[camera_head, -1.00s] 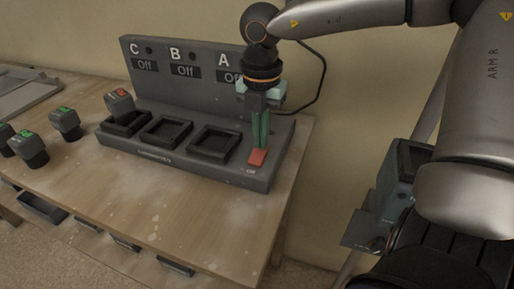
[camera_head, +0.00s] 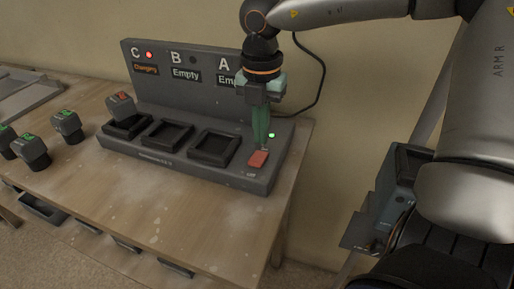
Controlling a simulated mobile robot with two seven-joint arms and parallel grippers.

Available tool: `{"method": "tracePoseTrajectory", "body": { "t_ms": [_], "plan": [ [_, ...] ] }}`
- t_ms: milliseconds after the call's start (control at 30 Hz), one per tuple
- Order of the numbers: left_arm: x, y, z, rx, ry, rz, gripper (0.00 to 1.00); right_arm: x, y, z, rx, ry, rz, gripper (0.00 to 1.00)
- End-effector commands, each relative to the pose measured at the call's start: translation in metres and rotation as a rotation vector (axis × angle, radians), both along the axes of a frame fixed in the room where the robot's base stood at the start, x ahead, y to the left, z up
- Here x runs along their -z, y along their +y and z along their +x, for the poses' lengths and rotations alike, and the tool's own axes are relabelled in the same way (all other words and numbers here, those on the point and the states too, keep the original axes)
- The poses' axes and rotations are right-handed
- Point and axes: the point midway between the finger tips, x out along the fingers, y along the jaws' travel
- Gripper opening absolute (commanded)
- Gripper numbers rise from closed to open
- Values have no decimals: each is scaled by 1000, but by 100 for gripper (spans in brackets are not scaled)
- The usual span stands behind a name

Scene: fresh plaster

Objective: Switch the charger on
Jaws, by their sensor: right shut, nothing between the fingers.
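The dark grey charger (camera_head: 185,165) stands on the wooden bench, with three slots in its base and an upright back panel. Its labels read "Charging" under C, where a red light is lit, and "Empty" under B; the label under A is partly hidden by my arm. A red rocker switch (camera_head: 258,159) is at the right end of the base. A green light (camera_head: 271,135) glows behind it. My right gripper (camera_head: 261,146) is shut and empty, pointing down with its green fingertips at the back edge of the switch. My left gripper is out of view.
A battery with a red mark (camera_head: 121,105) sits in the slot under C; the other two slots are empty. Several batteries with green marks (camera_head: 67,126) stand on the bench (camera_head: 150,215) at left. A black cable (camera_head: 322,75) runs behind the charger.

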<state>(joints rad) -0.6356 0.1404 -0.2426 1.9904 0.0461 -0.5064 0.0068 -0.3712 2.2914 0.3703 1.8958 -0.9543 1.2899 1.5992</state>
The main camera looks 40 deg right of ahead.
Motion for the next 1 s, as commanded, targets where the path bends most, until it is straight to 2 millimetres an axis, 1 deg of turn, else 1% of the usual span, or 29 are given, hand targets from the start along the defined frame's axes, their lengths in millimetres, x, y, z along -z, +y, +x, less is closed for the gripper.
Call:
{"method": "tracePoseTrajectory", "body": {
  "t_ms": [33,467,1000],
  "plan": [
    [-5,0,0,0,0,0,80,-7,0,0,0,-1,-2,0],
    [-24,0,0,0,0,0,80,-40,0,0,0,0,-1,0],
    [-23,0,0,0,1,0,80,-40,0,0,0,1,0,0]
  ]
}}
